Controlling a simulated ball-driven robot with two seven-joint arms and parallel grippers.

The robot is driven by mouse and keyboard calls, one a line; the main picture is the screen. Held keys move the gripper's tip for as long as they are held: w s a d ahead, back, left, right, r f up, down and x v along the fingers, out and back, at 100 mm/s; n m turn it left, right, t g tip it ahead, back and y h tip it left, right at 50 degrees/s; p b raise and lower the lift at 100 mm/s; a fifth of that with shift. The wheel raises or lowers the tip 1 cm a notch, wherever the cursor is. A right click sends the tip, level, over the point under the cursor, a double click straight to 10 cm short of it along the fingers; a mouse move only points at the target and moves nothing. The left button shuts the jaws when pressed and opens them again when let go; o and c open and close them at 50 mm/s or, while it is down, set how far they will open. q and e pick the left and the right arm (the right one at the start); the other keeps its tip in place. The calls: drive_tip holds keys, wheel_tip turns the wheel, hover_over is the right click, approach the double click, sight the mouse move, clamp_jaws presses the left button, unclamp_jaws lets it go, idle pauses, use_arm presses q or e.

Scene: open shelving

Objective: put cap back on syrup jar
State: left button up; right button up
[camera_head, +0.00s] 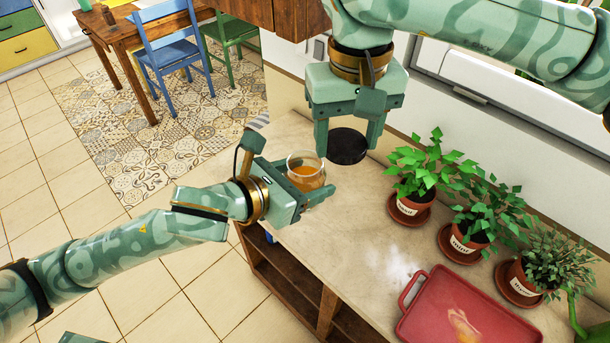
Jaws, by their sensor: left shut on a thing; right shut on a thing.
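The syrup jar (306,168) is clear glass with amber syrup inside and an uncovered top. My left gripper (322,189) is shut around the jar and holds it upright above or at the near edge of the counter; I cannot tell if its base touches anything. The black round cap (347,147) is in my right gripper (348,150), which points down and is shut on it. The cap is to the right of the jar and slightly higher in the picture, apart from it.
The pale counter (345,230) sits on open wooden shelving. Several potted herbs, such as a basil pot (409,206), stand along its right side. A red tray (465,312) lies at the lower right. A table (118,35) and blue chair (170,50) stand far behind.

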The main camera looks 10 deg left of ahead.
use_arm(q)
drive_tip(key=shift+r, duration=0.1)
use_arm(e)
drive_tip(key=a+r+n, duration=0.1)
drive_tip(key=a+r, duration=0.1)
drive_tip(key=a, duration=0.3)
drive_tip(key=shift+a+r+n, duration=0.25)
drive_tip(key=shift+a+n, duration=0.05)
drive_tip(key=shift+n, duration=0.1)
drive_tip(key=shift+a, duration=0.1)
drive_tip(key=shift+f, duration=2.05)
drive_tip(key=shift+s, duration=0.1)
drive_tip(key=shift+f, duration=0.85)
drive_tip(key=shift+f, duration=0.15)
